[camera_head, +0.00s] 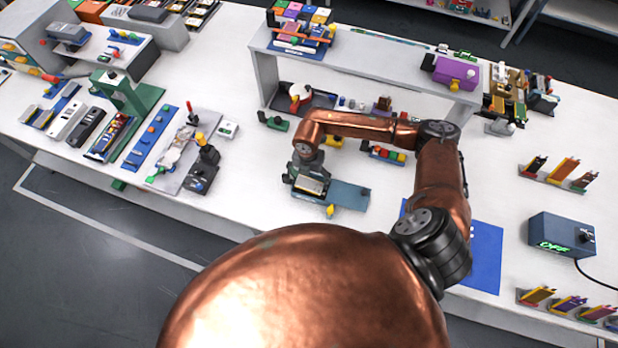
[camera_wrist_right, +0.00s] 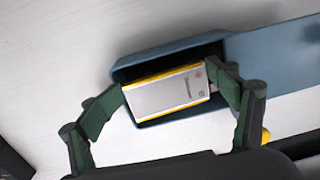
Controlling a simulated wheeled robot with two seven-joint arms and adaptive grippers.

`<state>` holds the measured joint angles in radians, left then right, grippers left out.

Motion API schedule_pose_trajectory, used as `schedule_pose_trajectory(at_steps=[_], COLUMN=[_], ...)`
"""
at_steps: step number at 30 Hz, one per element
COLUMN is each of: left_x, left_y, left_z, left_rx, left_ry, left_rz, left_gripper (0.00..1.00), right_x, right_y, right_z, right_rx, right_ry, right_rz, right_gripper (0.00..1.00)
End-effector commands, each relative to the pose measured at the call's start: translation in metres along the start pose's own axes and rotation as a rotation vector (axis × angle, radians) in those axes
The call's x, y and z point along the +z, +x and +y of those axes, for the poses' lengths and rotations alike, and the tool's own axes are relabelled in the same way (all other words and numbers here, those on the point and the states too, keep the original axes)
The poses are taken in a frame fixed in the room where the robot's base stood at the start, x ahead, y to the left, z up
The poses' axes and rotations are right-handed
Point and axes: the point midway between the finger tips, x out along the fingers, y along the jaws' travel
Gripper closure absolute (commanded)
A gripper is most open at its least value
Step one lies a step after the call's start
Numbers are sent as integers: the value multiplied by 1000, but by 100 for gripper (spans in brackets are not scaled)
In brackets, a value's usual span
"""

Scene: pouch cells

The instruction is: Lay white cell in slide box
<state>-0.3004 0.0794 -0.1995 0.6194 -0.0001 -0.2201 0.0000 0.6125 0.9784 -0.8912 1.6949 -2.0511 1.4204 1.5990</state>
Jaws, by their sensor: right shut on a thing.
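The white cell (camera_wrist_right: 168,94), with a silver-white face and yellow edges, shows in the right wrist view. My right gripper (camera_wrist_right: 166,82) is shut on its two ends. The cell is at the opening of the blue-grey slide box (camera_wrist_right: 165,58), slightly tilted against the box's long sides. I cannot tell whether it touches the box floor. The blue slide cover (camera_wrist_right: 270,68) extends to the right of the opening. In the head view my right gripper (camera_head: 308,172) is over the left part of the slide box (camera_head: 350,195), partly hiding it. My left gripper is not in view.
A white raised shelf (camera_head: 370,62) stands behind, bearing a purple device (camera_head: 455,72). A small yellow piece (camera_head: 330,211) sits at the box's front. A blue mat (camera_head: 487,255) and a dark box with a green display (camera_head: 562,236) are right. Clear table lies left of the slide box.

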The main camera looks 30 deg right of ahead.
Motion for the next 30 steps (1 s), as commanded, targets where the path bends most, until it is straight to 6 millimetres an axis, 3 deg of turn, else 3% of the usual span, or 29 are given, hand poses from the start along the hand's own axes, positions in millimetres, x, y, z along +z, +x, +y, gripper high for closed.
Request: schedule_pose_trajectory(at_steps=[1,7,8,11,30], left_x=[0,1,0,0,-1], left_y=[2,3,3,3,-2], left_z=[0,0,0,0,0], left_rx=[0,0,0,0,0], left_ry=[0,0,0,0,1], left_rz=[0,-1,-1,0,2], left_gripper=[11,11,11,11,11], right_x=[-2,-2,-1,-1,0], right_y=[10,11,11,10,0], right_z=[-8,-8,-8,-6,-2], right_rx=[-21,-20,-19,-16,-7], right_ry=[1,1,1,0,0], right_rz=[4,3,3,2,0], right_gripper=[40,39,17,10,10])
